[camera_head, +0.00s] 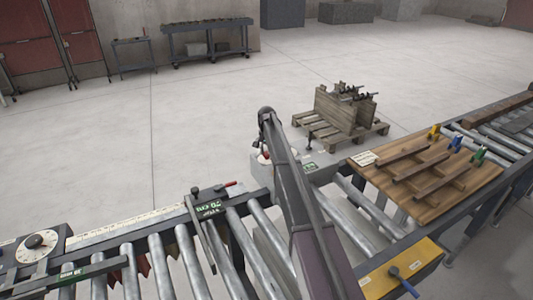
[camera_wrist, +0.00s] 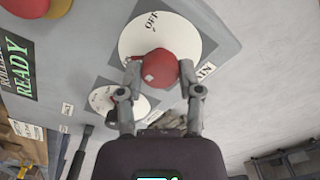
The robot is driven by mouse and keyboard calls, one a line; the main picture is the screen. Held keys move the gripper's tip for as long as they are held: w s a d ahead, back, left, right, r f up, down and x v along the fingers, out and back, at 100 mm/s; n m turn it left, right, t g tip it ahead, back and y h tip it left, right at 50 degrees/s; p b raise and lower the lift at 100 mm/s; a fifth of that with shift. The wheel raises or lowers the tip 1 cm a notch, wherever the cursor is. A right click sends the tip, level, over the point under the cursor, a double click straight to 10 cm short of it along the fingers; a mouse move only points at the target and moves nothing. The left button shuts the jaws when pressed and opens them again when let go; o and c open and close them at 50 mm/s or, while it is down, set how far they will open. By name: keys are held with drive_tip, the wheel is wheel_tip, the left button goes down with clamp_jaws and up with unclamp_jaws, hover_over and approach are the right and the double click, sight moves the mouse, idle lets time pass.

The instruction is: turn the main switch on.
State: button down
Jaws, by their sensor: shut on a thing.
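The main switch (camera_wrist: 158,68) is a red knob on a round white plate (camera_wrist: 185,38) marked "OFF", with a label ending in "AIN" beside it. In the wrist view my gripper (camera_wrist: 159,75) has one finger on each side of the red knob and is shut on it. In the head view my arm reaches over the grey control box (camera_head: 318,173), and my gripper and the knob are mostly hidden behind it.
A smaller white dial (camera_wrist: 118,104) sits just below the switch. A red and yellow button (camera_wrist: 30,5) and a "ROLLER READY" label are at the upper left. Roller conveyors (camera_head: 170,255) flank the box. A pallet (camera_head: 330,135) with wooden parts stands behind it.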

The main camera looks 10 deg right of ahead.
drive_tip(key=shift+s+n, duration=0.2)
drive_tip(key=shift+n, duration=0.6)
drive_tip(key=shift+c, duration=1.4)
unclamp_jaws()
drive_tip(key=shift+w, duration=0.1)
drive_tip(key=shift+m, duration=0.3)
